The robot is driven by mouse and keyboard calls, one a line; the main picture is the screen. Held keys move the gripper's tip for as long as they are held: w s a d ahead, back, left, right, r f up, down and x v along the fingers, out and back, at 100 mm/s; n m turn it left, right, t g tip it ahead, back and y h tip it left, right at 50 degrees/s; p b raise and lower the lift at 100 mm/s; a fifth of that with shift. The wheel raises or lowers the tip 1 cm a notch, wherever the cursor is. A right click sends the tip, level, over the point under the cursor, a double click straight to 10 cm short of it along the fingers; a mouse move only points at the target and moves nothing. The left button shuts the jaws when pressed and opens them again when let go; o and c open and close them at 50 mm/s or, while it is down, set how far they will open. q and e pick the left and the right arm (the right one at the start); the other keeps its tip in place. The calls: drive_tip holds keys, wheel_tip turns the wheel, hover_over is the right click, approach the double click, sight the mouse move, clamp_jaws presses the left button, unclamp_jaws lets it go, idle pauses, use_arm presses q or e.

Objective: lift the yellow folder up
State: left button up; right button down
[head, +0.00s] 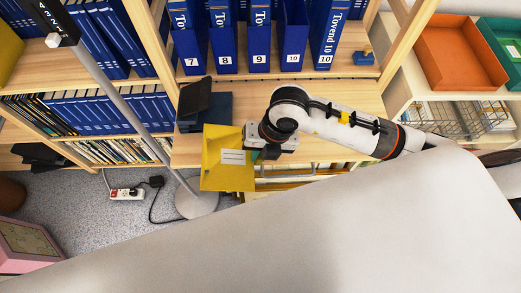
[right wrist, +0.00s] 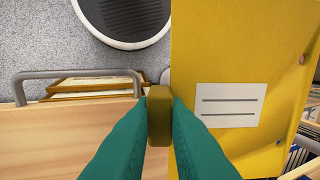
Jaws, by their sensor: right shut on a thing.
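The yellow folder (head: 222,172), with a white label, is in the middle of the head view, at the front of the wooden shelf unit and left of my right gripper. My right gripper (head: 251,137) is at its right edge. In the right wrist view, the folder (right wrist: 240,60) fills much of the right side. The teal fingers of my right gripper (right wrist: 159,113) are shut on its near edge. What lies under the folder is hidden. My left gripper is not in view.
Blue numbered binders (head: 223,40) stand on the shelf behind. Dark blue and black items (head: 203,105) lie just behind the folder. A grey lamp pole (head: 115,90) with a round base (head: 197,200) stands close to its left. An orange tray (head: 455,50) is at the right.

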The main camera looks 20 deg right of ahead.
drive_tip(key=shift+r+p, duration=1.45)
drive_tip(key=shift+r, duration=0.55)
drive_tip(key=shift+f, duration=0.1)
